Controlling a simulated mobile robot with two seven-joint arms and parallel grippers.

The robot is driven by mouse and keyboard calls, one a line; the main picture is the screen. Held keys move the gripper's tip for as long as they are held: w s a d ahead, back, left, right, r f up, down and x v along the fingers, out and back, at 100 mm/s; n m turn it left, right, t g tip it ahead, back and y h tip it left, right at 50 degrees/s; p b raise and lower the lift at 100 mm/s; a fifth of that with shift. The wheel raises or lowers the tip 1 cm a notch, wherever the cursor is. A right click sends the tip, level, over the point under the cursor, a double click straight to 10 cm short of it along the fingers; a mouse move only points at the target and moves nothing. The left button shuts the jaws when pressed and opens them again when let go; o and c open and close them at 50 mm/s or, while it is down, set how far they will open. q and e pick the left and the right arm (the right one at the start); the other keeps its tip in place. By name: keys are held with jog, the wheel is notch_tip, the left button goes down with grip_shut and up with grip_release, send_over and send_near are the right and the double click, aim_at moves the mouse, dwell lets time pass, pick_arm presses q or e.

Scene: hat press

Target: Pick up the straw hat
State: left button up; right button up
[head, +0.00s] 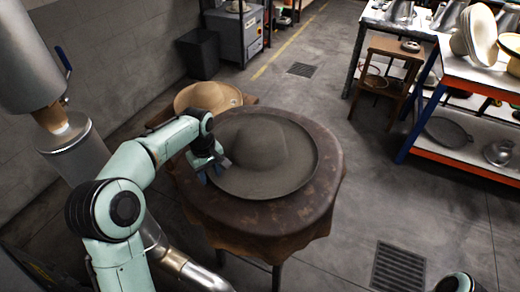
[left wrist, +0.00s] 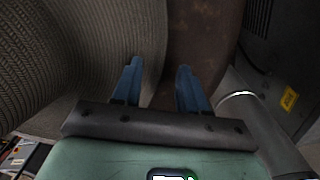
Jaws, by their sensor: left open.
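A wide-brimmed grey-brown woven hat (head: 262,145) lies crown up on the round brown table (head: 240,218). Its ribbed weave fills the left of the left wrist view (left wrist: 60,55). My left gripper (head: 212,172) is at the hat's left brim edge, open. In the left wrist view its two blue fingers (left wrist: 157,85) show, one over the hat and one over the bare table, with the brim edge running between them. I cannot tell whether they touch the brim. A second hat, tan straw (head: 205,97), sits behind the table at left. My right gripper is out of view.
A grey machine (head: 238,38) and a dark bin (head: 199,55) stand at the back. Metal pipework (head: 80,150) is close on the left. A wooden stool (head: 388,80) and a laden shelf unit (head: 470,150) stand at right. Floor between table and shelves is clear.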

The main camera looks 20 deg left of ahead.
pick_arm(q)
grip_shut()
jog(key=shift+r, duration=0.15)
